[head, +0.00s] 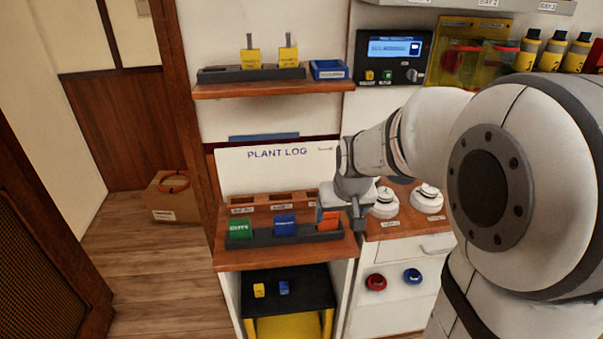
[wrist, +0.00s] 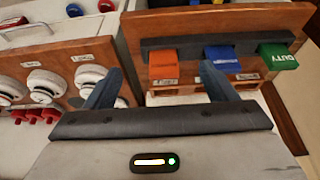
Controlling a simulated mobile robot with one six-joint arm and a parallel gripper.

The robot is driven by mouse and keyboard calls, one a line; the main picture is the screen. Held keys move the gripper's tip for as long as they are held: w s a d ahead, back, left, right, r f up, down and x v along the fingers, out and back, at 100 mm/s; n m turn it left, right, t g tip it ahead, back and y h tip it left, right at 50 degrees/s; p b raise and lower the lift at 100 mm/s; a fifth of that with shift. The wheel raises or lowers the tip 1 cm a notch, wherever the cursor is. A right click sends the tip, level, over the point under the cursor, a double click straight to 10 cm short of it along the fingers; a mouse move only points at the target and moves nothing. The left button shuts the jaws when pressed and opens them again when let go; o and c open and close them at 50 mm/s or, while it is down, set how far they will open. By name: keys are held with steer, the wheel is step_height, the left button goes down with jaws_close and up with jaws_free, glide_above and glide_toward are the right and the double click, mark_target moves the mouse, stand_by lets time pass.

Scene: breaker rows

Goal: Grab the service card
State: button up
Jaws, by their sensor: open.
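Three cards stand in a dark rack (head: 262,240) on the wooden shelf: a green card marked DUTY (head: 239,230), a blue card (head: 284,226) and an orange card (head: 329,221). The lettering on the blue and orange cards is too small to read surely, so I cannot tell which is the service card. My gripper (head: 342,217) is open and empty at the orange end of the rack. In the wrist view the orange card (wrist: 164,66) shows between my fingers (wrist: 160,74), and the blue card (wrist: 222,58) lies just beyond the right finger. Contact cannot be told.
White round knobs (head: 384,204) stand on the counter to the right. A shelf above (head: 270,88) holds two yellow tagged items and a blue tray (head: 329,69). A black shelf below (head: 300,300) holds small yellow and blue pieces. A cardboard box (head: 174,198) sits on the floor.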

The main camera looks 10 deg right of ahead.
glide_above(328, 214)
steer(key=s, duration=0.3)
step_height(328, 214, down, 3)
steer(key=shift+w+p+x, duration=0.2)
steer(key=shift+p+x, duration=0.1)
steer(key=shift+x, duration=1.05)
steer(key=shift+w+p+x, duration=0.15)
steer(key=shift+p+x, duration=0.15)
steer(key=shift+x, duration=1.1)
steer(key=shift+w+p+x, duration=0.2)
steer(key=shift+p+x, duration=0.1)
steer(key=shift+x, duration=1.05)
steer(key=shift+d+r, duration=0.15)
steer(key=shift+r, duration=0.05)
steer(key=shift+t, duration=0.3)
steer(key=c, duration=1.1)
